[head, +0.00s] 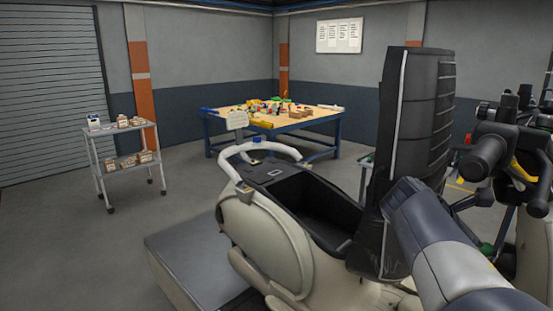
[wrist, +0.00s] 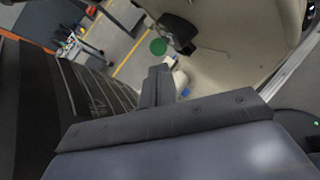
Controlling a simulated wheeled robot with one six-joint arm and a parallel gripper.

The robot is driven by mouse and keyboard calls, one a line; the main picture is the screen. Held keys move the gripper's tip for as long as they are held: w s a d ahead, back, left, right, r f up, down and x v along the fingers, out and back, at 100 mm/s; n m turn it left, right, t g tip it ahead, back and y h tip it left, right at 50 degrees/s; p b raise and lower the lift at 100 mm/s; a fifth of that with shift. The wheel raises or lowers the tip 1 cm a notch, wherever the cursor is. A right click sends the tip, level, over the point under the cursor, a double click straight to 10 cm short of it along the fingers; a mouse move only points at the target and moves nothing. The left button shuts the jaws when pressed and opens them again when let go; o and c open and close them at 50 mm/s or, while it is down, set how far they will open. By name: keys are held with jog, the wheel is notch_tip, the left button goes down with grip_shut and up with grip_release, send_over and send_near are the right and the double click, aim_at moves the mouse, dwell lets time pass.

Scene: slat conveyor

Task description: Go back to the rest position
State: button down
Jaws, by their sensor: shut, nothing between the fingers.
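My gripper (wrist: 160,72) shows in the middle of the wrist view. Its dark fingers are together with nothing between them, and they point toward the top of the picture. A pale surface, a green round thing (wrist: 158,47) and a dark fitting (wrist: 177,33) show beyond the fingertips. In the head view my blue-grey arm link comes in from the lower right. I cannot clearly make out the fingertips there.
A blue-legged table (head: 318,124) with colourful small items stands at the back. A grey wheeled cart (head: 126,159) with several small boxes stands at the left, near a roller shutter (head: 50,90). The floor (head: 110,250) between the cart and my base is clear.

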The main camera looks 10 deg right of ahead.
aim_at(486, 251)
jog(key=shift+f+b+x, duration=0.25)
jog(key=shift+b+x, duration=1.35)
jog(key=shift+x, duration=1.65)
jog(key=shift+w+a+r, duration=0.1)
jog(key=shift+a, duration=0.15)
